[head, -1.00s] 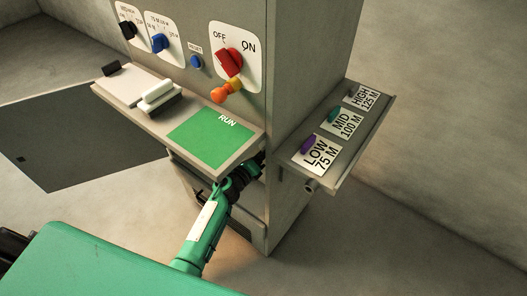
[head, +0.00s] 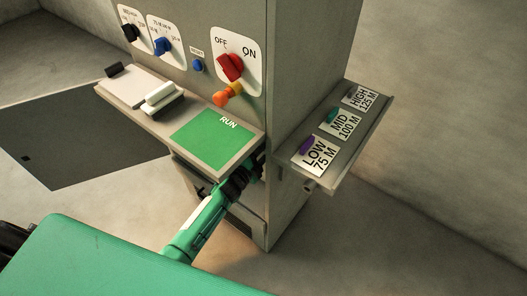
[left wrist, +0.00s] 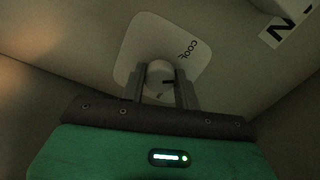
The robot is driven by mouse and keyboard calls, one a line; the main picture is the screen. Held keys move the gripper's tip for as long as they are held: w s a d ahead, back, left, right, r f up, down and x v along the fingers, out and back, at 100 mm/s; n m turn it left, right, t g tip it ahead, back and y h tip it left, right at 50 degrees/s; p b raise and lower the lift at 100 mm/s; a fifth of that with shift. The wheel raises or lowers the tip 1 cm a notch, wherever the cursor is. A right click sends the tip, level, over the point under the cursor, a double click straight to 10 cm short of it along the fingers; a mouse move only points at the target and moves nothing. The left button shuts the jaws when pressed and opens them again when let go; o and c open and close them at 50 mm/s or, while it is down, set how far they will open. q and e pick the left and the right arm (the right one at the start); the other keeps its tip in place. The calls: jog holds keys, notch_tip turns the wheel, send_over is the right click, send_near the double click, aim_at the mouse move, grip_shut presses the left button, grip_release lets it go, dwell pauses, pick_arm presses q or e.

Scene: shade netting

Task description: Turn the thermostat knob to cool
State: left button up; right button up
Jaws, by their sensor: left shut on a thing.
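The thermostat knob (left wrist: 158,70) shows in the left wrist view as a pale round knob on a white plate (left wrist: 135,50) with the word COOL to its right. A small dark mark shows near the knob; I cannot tell which way the knob points. My left gripper (left wrist: 161,78) has one finger on each side of the knob and is shut on it. In the head view my green left arm reaches under the green RUN shelf (head: 242,150), which hides the fingertips and the knob. My right gripper is not in view.
Above the shelf are a red OFF/ON switch (head: 230,67), an orange handle (head: 221,98), a blue button (head: 197,66) and a blue knob (head: 161,45). A side shelf (head: 316,174) holds coloured pieces and LOW, MID, HIGH labels. Open floor lies to the right.

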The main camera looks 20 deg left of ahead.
pick_arm(q)
jog(key=shift+n, duration=0.9)
jog(key=shift+f+n+p, duration=0.1)
jog(key=shift+n+p, duration=0.2)
jog(key=shift+n, duration=1.6)
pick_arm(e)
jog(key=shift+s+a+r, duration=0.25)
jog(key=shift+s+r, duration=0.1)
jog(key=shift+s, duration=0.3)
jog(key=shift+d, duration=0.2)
pick_arm(q)
jog(key=o, duration=1)
jog(key=shift+c, duration=0.2)
